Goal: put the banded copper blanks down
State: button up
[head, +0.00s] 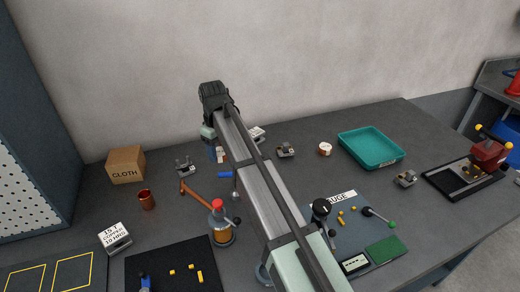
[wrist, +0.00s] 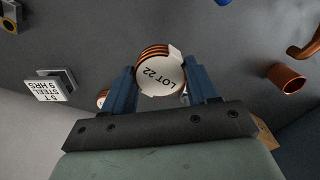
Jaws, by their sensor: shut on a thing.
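A round stack of copper blanks (wrist: 159,72) with a white top label reading LOT 22 is in the wrist view. My gripper (wrist: 161,82) is shut on it, with one blue finger on each side. Its copper edges show in layers at the top left. How high it is above the bench cannot be told. In the head view my arm hides most of the gripper and what it holds. A similar round copper piece with a white top (head: 325,148) lies on the bench, left of the teal tray (head: 398,158).
A sign for steel (wrist: 54,88) is left in the wrist view. A gauge plate (head: 345,222) lies right of my arm.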

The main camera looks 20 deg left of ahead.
jog(key=shift+r, duration=0.25)
jog(key=w+d+m, duration=0.4)
jog(key=w+d, duration=1.3)
jog(key=d, duration=0.2)
jog(key=m, duration=1.2)
send_over(370, 143)
jog(key=shift+s+f, duration=0.1)
jog(key=shift+f, duration=4.6)
jog(key=shift+f, duration=0.15)
